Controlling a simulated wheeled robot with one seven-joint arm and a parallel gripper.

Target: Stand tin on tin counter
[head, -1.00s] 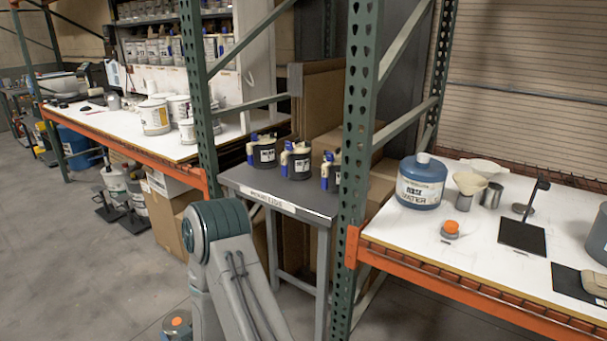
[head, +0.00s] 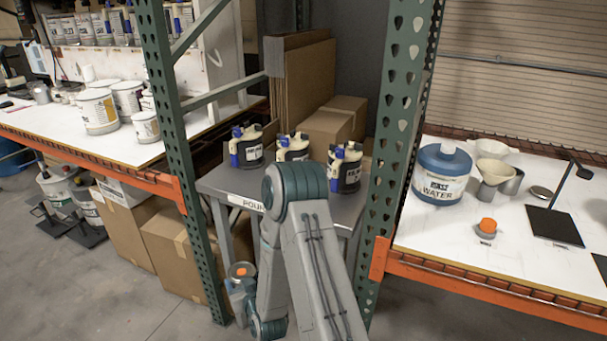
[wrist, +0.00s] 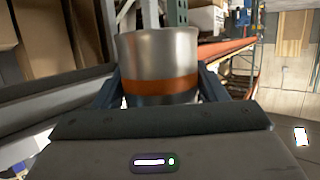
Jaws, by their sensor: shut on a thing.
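In the wrist view a plain metal tin (wrist: 158,50) with an orange-brown band stands between the two fingers of my gripper (wrist: 160,88), which is shut on it. The tin looks upright relative to the gripper. In the head view my arm reaches down in front of the small grey table, and the fingers cannot be made out clearly. The white counter at left (head: 60,129) bears several white tins. The white counter at right (head: 440,232) bears another metal tin (head: 513,182). I cannot tell which one is called the tin counter.
The right counter also holds a blue water jug (head: 440,175), an orange-topped item (head: 487,226) and a black scale (head: 555,226). Boxes (head: 180,250) stand below.

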